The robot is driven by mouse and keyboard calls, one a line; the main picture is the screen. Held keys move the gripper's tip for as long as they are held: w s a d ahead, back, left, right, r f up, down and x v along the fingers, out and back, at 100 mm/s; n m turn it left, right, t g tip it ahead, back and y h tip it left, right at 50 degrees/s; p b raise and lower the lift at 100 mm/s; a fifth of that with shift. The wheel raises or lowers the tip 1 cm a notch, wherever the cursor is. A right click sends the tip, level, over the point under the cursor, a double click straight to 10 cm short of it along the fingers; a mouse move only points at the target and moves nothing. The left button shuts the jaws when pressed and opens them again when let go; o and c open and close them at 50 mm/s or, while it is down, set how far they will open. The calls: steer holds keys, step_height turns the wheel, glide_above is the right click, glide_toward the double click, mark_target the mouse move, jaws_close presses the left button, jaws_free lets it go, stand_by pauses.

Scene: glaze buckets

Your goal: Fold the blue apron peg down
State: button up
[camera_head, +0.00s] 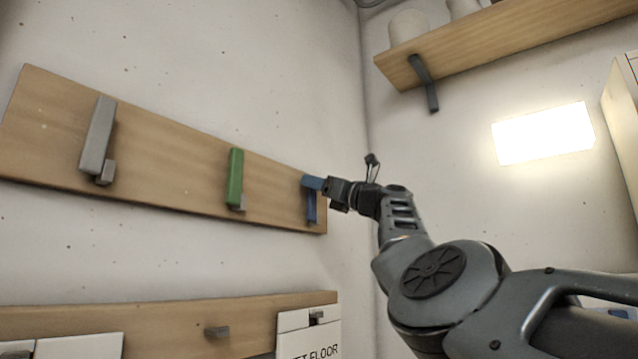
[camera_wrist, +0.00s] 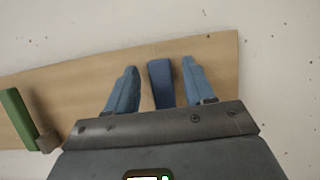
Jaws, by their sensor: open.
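The blue apron peg (camera_head: 311,208) is on the right end of the upper wooden board in the head view. It looks upright against the board, its upper part covered by my gripper (camera_head: 313,183). In the wrist view the dark blue peg (camera_wrist: 160,84) stands between the two lighter blue fingers of my gripper (camera_wrist: 159,66). The fingers are open, with a visible gap on each side of the peg. Whether a fingertip touches the board cannot be told.
The upper board (camera_head: 172,170) also carries a green peg (camera_head: 235,178) and a grey peg (camera_head: 97,135); the green peg shows in the wrist view (camera_wrist: 17,115). A lower board (camera_head: 170,322) holds white cards. A shelf (camera_head: 500,45) and a lit panel (camera_head: 543,133) are on the right wall.

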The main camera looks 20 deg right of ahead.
jaws_close()
stand_by(0.5)
